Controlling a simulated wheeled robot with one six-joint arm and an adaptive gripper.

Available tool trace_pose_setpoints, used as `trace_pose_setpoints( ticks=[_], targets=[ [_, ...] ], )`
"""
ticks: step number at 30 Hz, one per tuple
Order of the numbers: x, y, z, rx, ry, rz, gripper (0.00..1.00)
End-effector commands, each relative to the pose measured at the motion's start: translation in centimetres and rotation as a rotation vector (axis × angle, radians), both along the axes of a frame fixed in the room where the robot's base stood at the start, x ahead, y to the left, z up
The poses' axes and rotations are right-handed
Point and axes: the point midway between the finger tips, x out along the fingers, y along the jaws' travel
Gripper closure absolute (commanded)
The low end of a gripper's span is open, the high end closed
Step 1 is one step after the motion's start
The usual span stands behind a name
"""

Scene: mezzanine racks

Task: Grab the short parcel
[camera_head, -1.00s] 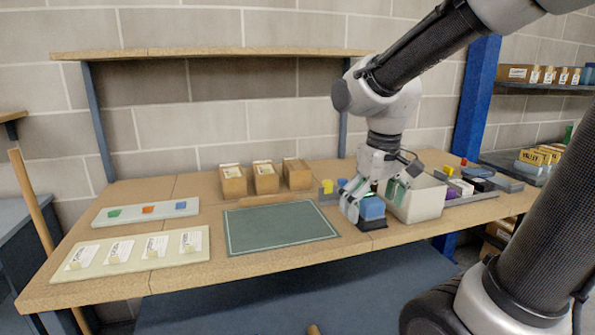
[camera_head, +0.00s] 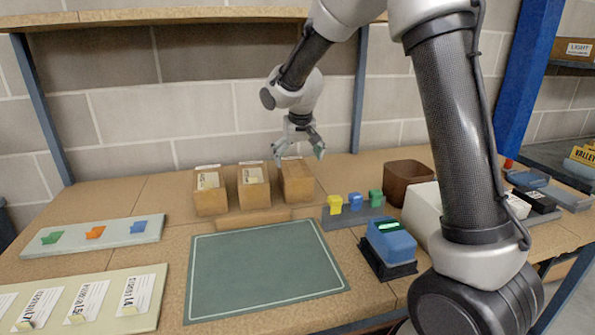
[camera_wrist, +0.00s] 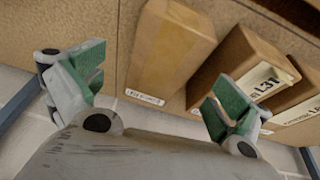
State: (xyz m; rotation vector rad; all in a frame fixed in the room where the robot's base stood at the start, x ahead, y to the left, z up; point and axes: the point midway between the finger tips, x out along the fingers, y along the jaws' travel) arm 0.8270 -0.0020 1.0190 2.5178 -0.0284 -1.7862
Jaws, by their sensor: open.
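Three brown cardboard parcels stand in a row at the back of the table: a left one (camera_head: 210,192), a middle one (camera_head: 253,187) and a right one (camera_head: 297,183). They look close in height, and I cannot tell for sure which is the short parcel. My gripper (camera_head: 299,156) is open and empty, pointing down above the right parcel. In the wrist view, that parcel (camera_wrist: 170,50) lies between the spread green-padded fingers, apparently untouched. The other parcels, one labelled (camera_wrist: 262,82), are off to the right there.
A green mat (camera_head: 262,270) lies in front of the parcels. A blue device on a black base (camera_head: 390,243), a grey rack with coloured blocks (camera_head: 350,215), a brown bin (camera_head: 408,178) and a white bin (camera_head: 420,210) stand right. A shelf (camera_head: 180,15) hangs above.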

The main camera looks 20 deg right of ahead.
Motion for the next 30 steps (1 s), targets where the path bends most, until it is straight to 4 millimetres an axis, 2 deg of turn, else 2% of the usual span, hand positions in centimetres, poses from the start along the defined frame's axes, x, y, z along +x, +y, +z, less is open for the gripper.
trace_pose_setpoints(
  ticks=[3, 7, 14, 22, 30],
  targets=[
    [1.2, 0.4, 0.8, 0.030, -0.045, -0.039, 0.00],
    [1.5, 0.6, 0.5, 0.052, -0.058, -0.077, 0.00],
    [2.5, 0.4, -2.0, 0.054, -0.057, -0.084, 0.00],
    [3.9, 0.2, -5.8, 0.053, -0.056, -0.084, 0.00],
    [4.2, 0.2, -6.4, 0.054, -0.059, -0.082, 0.00]
  ],
)
